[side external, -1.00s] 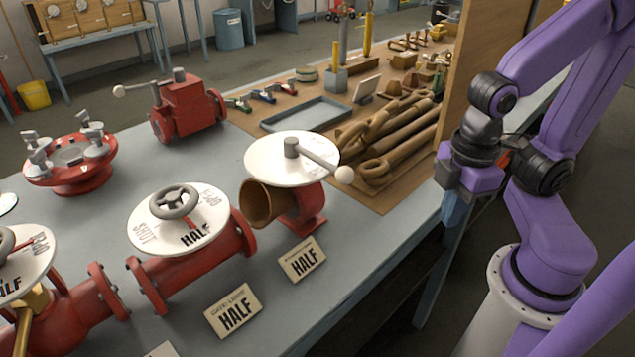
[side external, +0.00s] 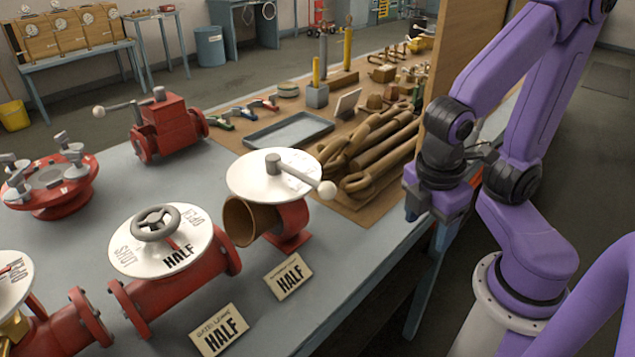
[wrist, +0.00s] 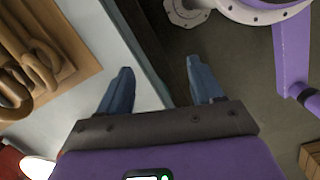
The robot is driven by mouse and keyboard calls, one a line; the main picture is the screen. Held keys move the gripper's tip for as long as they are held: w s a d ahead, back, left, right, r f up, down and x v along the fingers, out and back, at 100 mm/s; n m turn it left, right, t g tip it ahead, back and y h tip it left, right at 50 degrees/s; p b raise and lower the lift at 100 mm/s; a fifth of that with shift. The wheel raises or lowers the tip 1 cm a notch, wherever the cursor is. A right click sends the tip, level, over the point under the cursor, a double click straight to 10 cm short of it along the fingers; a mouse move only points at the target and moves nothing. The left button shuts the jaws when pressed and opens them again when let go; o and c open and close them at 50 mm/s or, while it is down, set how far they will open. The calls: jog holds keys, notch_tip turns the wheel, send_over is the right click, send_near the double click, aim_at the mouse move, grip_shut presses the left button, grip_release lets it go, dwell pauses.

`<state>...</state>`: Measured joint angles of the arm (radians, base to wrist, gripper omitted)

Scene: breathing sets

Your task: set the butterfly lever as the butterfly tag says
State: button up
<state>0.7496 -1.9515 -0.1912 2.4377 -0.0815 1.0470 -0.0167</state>
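The butterfly valve is a short red body with a brown bore, under a white round plate (side external: 248,178). Its lever (side external: 300,174) runs from a grey hub toward the lower right and ends in a white ball knob (side external: 327,190). The tag in front of it (side external: 289,277) reads HALF; its small upper line is too small to read. My gripper (side external: 415,215) is at the table's right edge, to the right of the knob and apart from it. In the wrist view my gripper (wrist: 160,80) is open, with nothing between its blue fingers. The plate's markings are not legible.
A handwheel valve (side external: 160,240) with its own HALF tag (side external: 219,330) stands to the left. Another red lever valve (side external: 167,130) is behind. A grey tray (side external: 288,131) and brown pipe pieces (side external: 385,150) lie beyond. A wooden panel (side external: 470,50) rises behind my gripper.

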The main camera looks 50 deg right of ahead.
jog(key=w+a+n+t+h, duration=0.2)
jog(key=a+n+h, duration=0.2)
jog(key=n+h, duration=0.1)
jog(key=n+t+h, duration=0.3)
jog(key=n+t, duration=0.5)
jog(key=t, duration=0.5)
send_near(328, 196)
jog(key=x, duration=1.1)
jog(key=shift+w+d, duration=0.1)
jog(key=shift+w, duration=0.25)
grip_shut()
